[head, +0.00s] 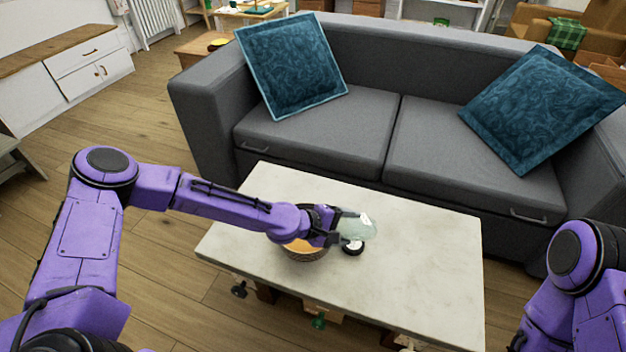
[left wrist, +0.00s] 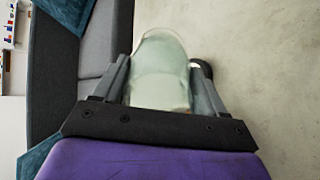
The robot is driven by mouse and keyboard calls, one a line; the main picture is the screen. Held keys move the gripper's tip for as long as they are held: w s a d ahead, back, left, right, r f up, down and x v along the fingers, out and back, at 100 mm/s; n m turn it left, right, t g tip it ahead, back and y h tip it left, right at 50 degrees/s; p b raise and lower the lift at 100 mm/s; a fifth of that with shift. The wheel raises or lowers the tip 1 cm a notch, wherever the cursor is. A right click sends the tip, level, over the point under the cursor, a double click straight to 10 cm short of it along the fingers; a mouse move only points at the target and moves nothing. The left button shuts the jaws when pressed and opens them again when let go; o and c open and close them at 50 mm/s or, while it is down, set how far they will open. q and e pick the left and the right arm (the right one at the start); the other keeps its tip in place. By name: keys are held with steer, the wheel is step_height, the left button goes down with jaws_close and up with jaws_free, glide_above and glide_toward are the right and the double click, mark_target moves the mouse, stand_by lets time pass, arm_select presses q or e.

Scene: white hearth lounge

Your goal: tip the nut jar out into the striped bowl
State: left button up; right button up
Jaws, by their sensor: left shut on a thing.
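My left gripper (head: 340,226) is shut on a pale, greenish clear jar (head: 361,230) over the middle of the coffee table. In the left wrist view the jar (left wrist: 160,75) sits between the two fingers, its rounded end pointing away from the palm. I cannot make out nuts in it or its exact tilt. The bowl (head: 305,254) stands on the table under and just left of the gripper. Its wall looks dark and patterned, its inside orange; my arm hides much of it. My right arm shows at the right edge, but its gripper is out of view.
A small black and white round thing (head: 352,248) lies on the table right of the bowl. The pale coffee table (head: 430,280) is bare on its right side. A grey sofa (head: 330,135) with two blue cushions (head: 290,65) stands behind it.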

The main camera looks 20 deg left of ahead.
arm_select(q)
steer(key=m+g+p, duration=0.1)
steer(key=s+m+g+p, duration=0.1)
steer(key=m+g+p, duration=0.1)
steer(key=d+r+m+g+p, duration=0.1)
steer(key=m+g, duration=0.1)
steer(key=shift+s+y, duration=0.35)
steer(key=shift+y, duration=0.05)
steer(key=shift+c, duration=1.3)
steer(key=m+g+y+p, duration=0.1)
steer(key=s+a+m+g+y+p, duration=0.1)
steer(key=m+p, duration=0.1)
steer(key=m+g+y+p, duration=0.1)
steer(key=m+p, duration=0.1)
steer(key=shift+s+a+r, duration=0.25)
steer(key=shift+s+r, duration=0.05)
steer(key=shift+r, duration=0.1)
steer(key=a+r+m+y+p, duration=0.1)
steer(key=a+r+m+p, duration=0.1)
steer(key=r, duration=0.1)
steer(key=a+r+m+y+p, duration=0.2)
steer(key=r+p, duration=0.1)
steer(key=w+a+r+m+y+p, duration=0.1)
steer(key=a+r+m+y+p, duration=0.1)
steer(key=a+r+m+p, duration=0.1)
steer(key=shift+t, duration=0.3)
arm_select(e)
step_height(320, 180, up, 19)
steer(key=shift+f, duration=0.15)
